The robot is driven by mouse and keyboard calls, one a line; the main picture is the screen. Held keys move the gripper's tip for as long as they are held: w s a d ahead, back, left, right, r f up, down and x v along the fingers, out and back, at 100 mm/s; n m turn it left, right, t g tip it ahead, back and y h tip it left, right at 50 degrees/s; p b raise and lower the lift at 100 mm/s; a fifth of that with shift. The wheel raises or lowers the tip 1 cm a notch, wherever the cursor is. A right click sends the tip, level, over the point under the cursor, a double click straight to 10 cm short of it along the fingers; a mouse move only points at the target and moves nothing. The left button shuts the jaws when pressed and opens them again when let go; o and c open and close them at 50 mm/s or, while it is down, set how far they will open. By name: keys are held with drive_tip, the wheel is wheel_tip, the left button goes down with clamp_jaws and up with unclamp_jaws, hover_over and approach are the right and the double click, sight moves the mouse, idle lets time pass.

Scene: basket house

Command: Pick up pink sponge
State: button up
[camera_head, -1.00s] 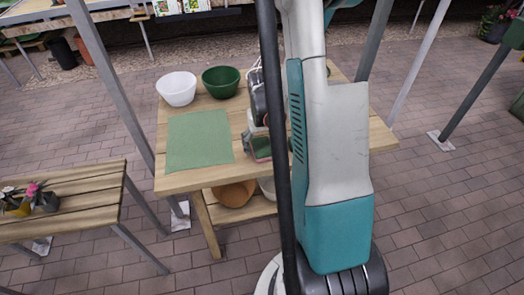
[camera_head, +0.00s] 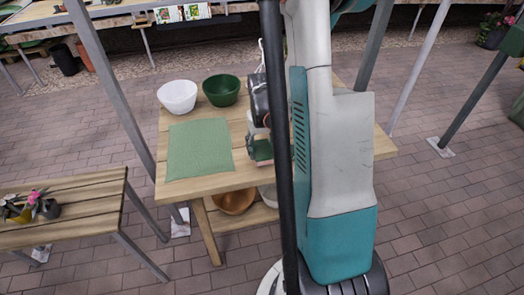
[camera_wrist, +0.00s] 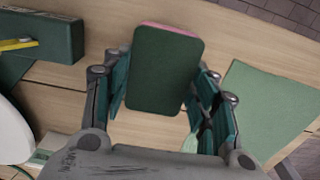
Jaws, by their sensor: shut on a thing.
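The pink sponge (camera_wrist: 165,70) is between the fingers of my gripper (camera_wrist: 160,100) in the wrist view. Its broad dark green face is toward the camera, and a thin pink edge shows along its top. My gripper is shut on it, with a finger at each side. In the head view the sponge (camera_head: 262,150) shows as a small green patch at the front part of the wooden table (camera_head: 200,186). My gripper (camera_head: 256,140) is there too, partly hidden behind my arm. I cannot tell whether the sponge touches the tabletop.
A green cloth (camera_head: 198,148) lies flat left of the gripper. A white bowl (camera_head: 177,96) and a green bowl (camera_head: 222,89) stand behind. A dark green box (camera_wrist: 45,38) with something yellow is near the sponge in the wrist view. A brown bowl (camera_head: 233,201) is on the lower shelf.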

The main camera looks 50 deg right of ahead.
sight(262, 149)
wheel_tip(262, 149, up, 17)
drive_tip(key=p, duration=0.5)
drive_tip(key=shift+r, duration=0.15)
drive_tip(key=shift+c, duration=1.3)
